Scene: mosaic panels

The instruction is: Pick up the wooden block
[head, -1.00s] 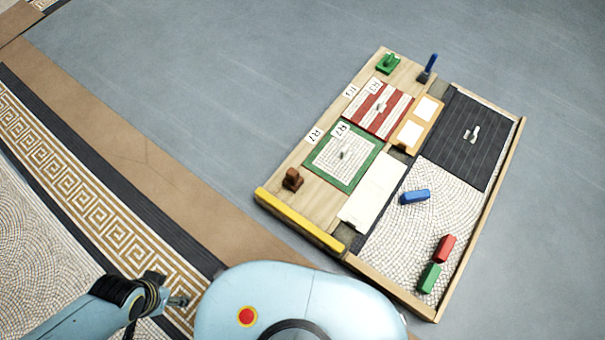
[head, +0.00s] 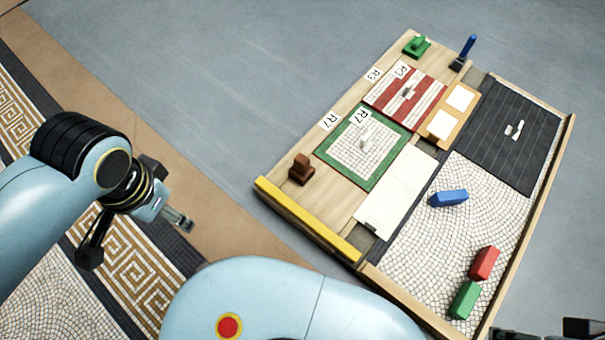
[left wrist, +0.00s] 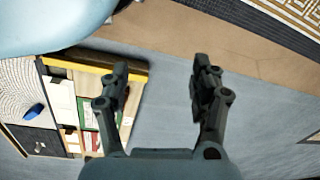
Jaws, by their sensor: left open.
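A small dark brown wooden block (head: 301,169) with a raised top stands on the light wooden strip of the board, near its yellow front edge. My left gripper (head: 180,220) hangs to the left of the board, over the floor border, apart from the block. In the left wrist view my left gripper (left wrist: 158,85) has its two fingers spread with nothing between them. I cannot make out the brown block in that view. Dark parts of my right gripper (head: 548,331) show at the bottom right edge, mostly cut off.
The board (head: 290,216) also holds a green-framed panel (head: 345,165), a red striped panel (head: 388,97), and blue (head: 449,198), red (head: 484,263) and green (head: 465,300) blocks. A green piece (head: 417,45) and blue-handled tool (head: 466,50) stand at the far end. Grey floor around is clear.

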